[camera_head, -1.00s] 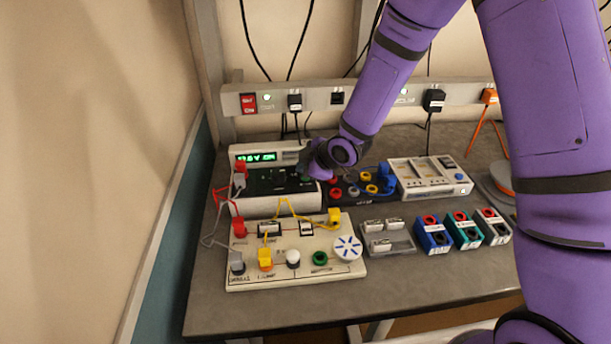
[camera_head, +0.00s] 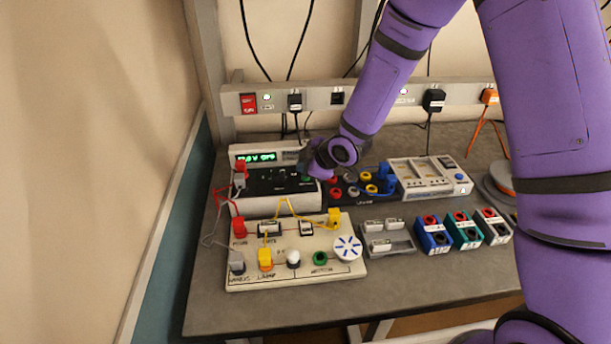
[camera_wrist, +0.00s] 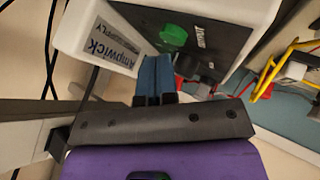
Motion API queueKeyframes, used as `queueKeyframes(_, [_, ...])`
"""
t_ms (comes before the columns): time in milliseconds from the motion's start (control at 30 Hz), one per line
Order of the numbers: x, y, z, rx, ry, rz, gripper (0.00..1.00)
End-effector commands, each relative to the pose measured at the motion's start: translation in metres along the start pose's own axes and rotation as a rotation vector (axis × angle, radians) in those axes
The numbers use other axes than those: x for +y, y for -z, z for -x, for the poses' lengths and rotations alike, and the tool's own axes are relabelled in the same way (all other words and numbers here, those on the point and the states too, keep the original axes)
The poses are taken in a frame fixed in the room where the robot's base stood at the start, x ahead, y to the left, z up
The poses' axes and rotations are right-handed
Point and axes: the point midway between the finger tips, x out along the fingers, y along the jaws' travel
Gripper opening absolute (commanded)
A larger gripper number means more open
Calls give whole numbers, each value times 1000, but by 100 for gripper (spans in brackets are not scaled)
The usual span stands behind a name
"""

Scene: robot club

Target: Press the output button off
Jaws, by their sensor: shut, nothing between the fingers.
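The power supply (camera_head: 262,206) is a white box with a black sloping panel and a lit green display (camera_head: 256,158). It stands at the back left of the bench. In the wrist view its black panel carries a round green button (camera_wrist: 173,37), close beside the label "Output". My gripper (camera_wrist: 153,77) has its blue fingers shut together, empty, with the tips just short of the button; I cannot tell whether they touch anything. In the head view my gripper (camera_head: 308,172) is over the right end of the panel, and my wrist partly hides it. The display text is too small to read surely.
A cream circuit board (camera_head: 305,275) with wired lamps and knobs lies in front of the supply. Red and yellow leads run between them. A dark socket block (camera_head: 350,198) and a white charger (camera_head: 430,178) stand to the right. A power strip (camera_head: 362,98) runs along the back.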

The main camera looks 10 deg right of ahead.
Motion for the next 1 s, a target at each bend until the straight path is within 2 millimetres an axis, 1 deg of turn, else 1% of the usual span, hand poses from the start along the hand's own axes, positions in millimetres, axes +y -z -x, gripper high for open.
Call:
queueKeyframes(267, [3, 2, 3, 0, 0, 0, 0])
queueKeyframes(800, [26, 26, 36, 0, -1, 0, 0])
queueKeyframes(1000, [31, 30, 42, 0, 0, 0, 0])
